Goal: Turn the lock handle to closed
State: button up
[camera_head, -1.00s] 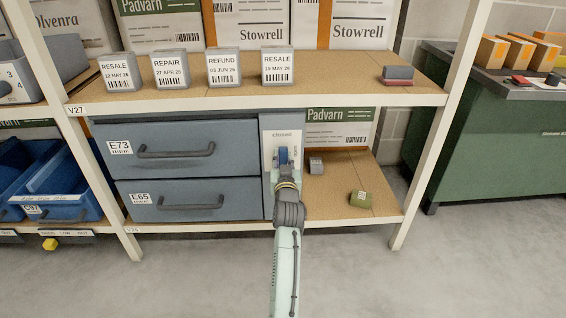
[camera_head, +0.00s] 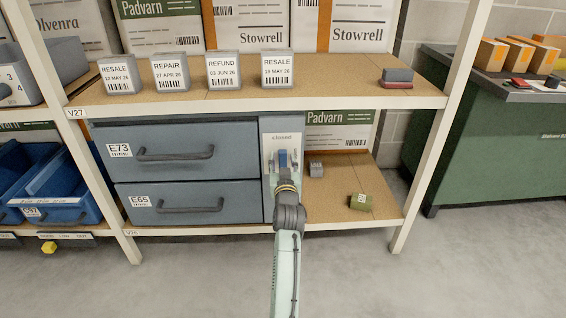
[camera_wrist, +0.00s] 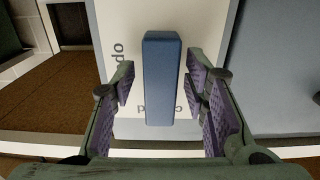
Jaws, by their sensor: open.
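The lock handle is a blue bar (camera_head: 282,158) on a pale plate (camera_head: 268,146) fixed to the grey panel right of the drawers. It stands upright in line with the word "closed" at the plate's top. In the wrist view the blue bar (camera_wrist: 162,80) is also upright, and its lower end covers the middle of the upside-down "closed". Part of the word "open" shows at the left there. My gripper (camera_wrist: 159,75) is open, with purple-padded fingers on both sides of the bar and visible gaps to it. In the head view my gripper (camera_head: 283,165) covers the plate's lower part.
Grey drawers E73 (camera_head: 230,135) and E65 (camera_head: 235,189) are left of the panel. Small grey (camera_head: 316,169) and green (camera_head: 361,202) items lie on the lower shelf to the right. A shelf edge (camera_head: 350,102) runs above. The floor in front is clear.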

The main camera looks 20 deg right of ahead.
jog(key=shift+r, duration=0.1)
notch_tip(320, 180, up, 10)
jog(key=shift+f, duration=0.1)
dwell(0.4)
dwell(0.4)
